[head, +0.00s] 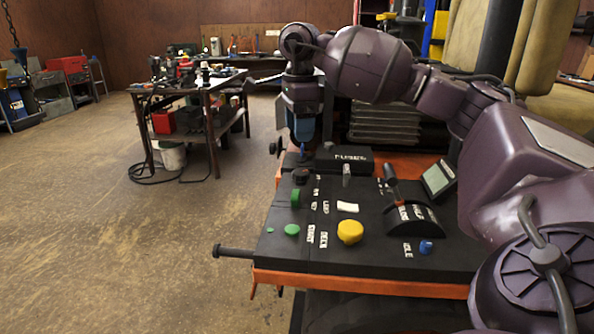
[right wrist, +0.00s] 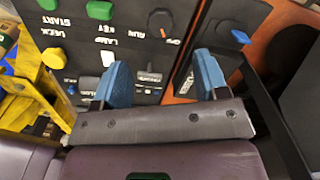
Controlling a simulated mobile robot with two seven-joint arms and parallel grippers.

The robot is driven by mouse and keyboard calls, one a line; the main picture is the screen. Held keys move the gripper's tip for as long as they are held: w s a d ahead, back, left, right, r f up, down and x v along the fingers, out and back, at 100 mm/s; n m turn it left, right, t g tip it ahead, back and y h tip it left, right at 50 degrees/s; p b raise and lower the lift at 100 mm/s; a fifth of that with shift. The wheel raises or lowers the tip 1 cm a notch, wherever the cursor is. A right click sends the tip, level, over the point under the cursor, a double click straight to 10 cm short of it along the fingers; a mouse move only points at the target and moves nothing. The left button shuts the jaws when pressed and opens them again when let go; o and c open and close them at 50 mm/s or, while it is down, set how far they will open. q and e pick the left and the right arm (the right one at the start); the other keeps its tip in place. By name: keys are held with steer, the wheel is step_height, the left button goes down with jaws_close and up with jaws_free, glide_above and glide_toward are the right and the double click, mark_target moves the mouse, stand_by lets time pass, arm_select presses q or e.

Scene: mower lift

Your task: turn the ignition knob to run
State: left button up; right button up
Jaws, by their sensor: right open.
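The control panel (head: 385,258) fills the lower middle of the head view. A round black knob (head: 300,176) stands at its back left edge, by the OFF and RUN labels. My right gripper (head: 303,130) points down beyond the knob, above the panel's far left end. The knob is beyond the fingertips, untouched. My left gripper is out of view.
Near the knob are a green upright piece (head: 295,197), a green button (head: 291,230), a white switch (head: 347,207) and a yellow knob (head: 350,232). A black box (head: 344,159) stands behind. A blue knob (right wrist: 240,37) lies right in the wrist view. Floor left of the panel is clear.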

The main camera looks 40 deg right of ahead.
mark_target(301, 172)
steer(key=f, duration=0.9)
steer(key=shift+s+d+f, duration=0.15)
steer(key=shift+d+f, duration=0.05)
steer(key=shift+f, duration=0.05)
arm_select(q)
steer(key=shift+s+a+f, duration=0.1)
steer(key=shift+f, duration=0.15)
arm_select(e)
steer(key=shift+f, duration=0.5)
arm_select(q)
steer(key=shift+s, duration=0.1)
arm_select(e)
steer(key=shift+c, duration=0.5)
